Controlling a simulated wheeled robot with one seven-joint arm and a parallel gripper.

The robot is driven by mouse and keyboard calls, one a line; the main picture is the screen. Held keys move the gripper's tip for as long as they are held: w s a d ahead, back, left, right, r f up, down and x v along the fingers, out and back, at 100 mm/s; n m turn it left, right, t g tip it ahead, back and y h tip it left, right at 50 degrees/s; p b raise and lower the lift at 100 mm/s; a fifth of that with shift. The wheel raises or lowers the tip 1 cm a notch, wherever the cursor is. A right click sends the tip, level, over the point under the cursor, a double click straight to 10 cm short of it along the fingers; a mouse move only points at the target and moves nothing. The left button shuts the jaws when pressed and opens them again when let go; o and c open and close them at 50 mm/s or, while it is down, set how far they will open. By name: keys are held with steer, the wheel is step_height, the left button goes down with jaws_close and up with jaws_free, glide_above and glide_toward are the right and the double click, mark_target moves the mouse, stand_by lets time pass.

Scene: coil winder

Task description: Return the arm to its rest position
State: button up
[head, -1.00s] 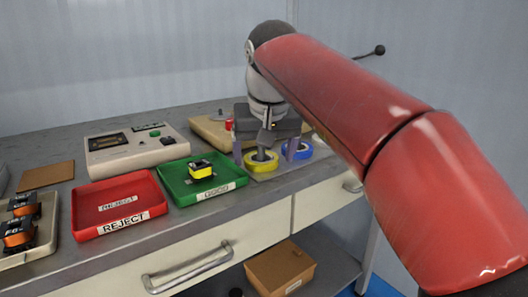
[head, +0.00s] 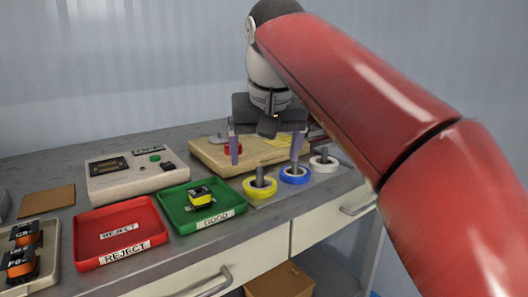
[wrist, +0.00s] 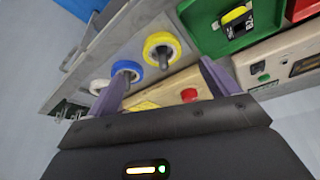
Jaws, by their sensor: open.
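My gripper (head: 265,148) is open and empty, held above the back of the bench near the tape rolls. In the wrist view its two purple fingers stand wide apart (wrist: 165,88) with nothing between them. My red arm reaches in from the right of the head view and hides part of the bench's right end.
Yellow (head: 260,188), blue (head: 295,175) and white (head: 323,164) rolls sit on pegs below the gripper. The green GOOD tray (head: 173,212) holds a yellow-wrapped coil (head: 200,197). A red REJECT tray (head: 90,249) and tester (head: 135,172) stand left.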

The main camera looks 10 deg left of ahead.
steer(key=s+d+f+m+t+h, duration=0.1)
steer(key=s+d+f, duration=0.3)
steer(key=d, duration=0.5)
steer(key=s+d+f+m, duration=0.2)
steer(key=d+f, duration=0.5)
steer(key=d, duration=0.3)
steer(key=s+d+f+m, duration=0.1)
steer(key=s+d+f, duration=0.3)
steer(key=f, duration=0.3)
steer(key=s+d+f, duration=0.4)
steer(key=s+f, duration=0.2)
steer(key=f, duration=0.1)
steer(key=shift+s+d+f+m+t+h, duration=0.2)
steer(key=shift+f+m+t+h, duration=0.1)
steer(key=shift+m+h, duration=0.1)
